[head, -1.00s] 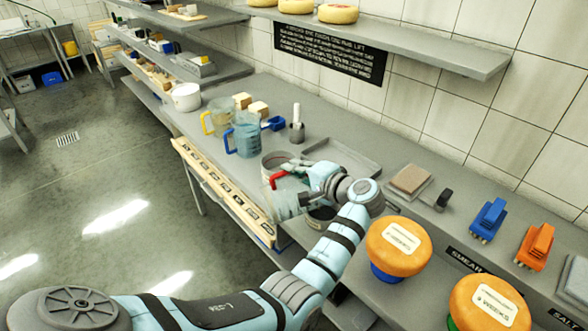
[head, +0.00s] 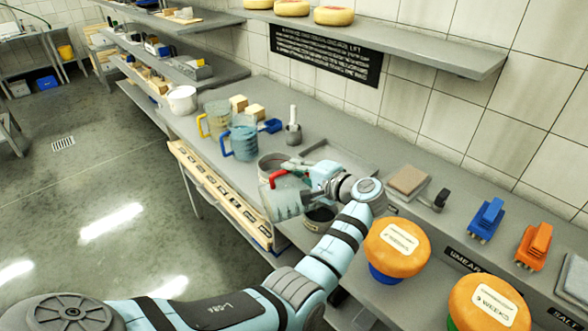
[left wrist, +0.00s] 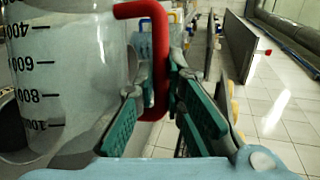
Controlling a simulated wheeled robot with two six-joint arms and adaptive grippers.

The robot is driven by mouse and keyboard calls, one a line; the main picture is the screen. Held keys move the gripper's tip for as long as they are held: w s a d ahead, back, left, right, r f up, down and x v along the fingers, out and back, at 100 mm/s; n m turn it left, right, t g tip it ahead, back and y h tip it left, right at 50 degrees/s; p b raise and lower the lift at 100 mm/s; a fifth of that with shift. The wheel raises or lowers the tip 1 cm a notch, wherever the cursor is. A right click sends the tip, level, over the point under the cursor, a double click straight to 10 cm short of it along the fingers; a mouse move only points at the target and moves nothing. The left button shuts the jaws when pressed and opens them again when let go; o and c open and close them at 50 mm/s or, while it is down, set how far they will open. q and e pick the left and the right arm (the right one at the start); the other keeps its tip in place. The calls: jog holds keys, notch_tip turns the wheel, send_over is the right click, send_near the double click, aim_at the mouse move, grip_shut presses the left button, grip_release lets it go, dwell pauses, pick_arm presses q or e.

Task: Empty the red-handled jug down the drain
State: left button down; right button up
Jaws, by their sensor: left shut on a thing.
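The red-handled jug is a clear measuring jug (head: 284,204), tilted over the front part of the bench in the head view. In the left wrist view its clear body with black marks (left wrist: 62,80) fills the left side. My left gripper (head: 304,178) is shut on its red handle, which shows between the teal fingers in the left wrist view (left wrist: 158,62). A floor grate (head: 63,144) is far left. Any liquid inside is not clear.
A jug with a yellow handle (head: 216,117) and a blue-handled jug of bluish liquid (head: 243,138) stand farther along the bench. A grey round container (head: 271,162) is close behind the held jug. The floor at left is clear.

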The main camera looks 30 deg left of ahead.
dwell(0.6)
pick_arm(q)
jog(key=shift+w+d+r+b, duration=0.1)
jog(key=shift+w+d+b, duration=0.3)
jog(key=shift+b, duration=0.2)
dwell(0.7)
jog(key=shift+w+d+m+y+b, duration=0.3)
jog(key=shift+w+m+b, duration=0.1)
jog(key=shift+b, duration=0.3)
jog(key=shift+r, duration=0.1)
jog(key=shift+a, duration=0.1)
dwell(0.4)
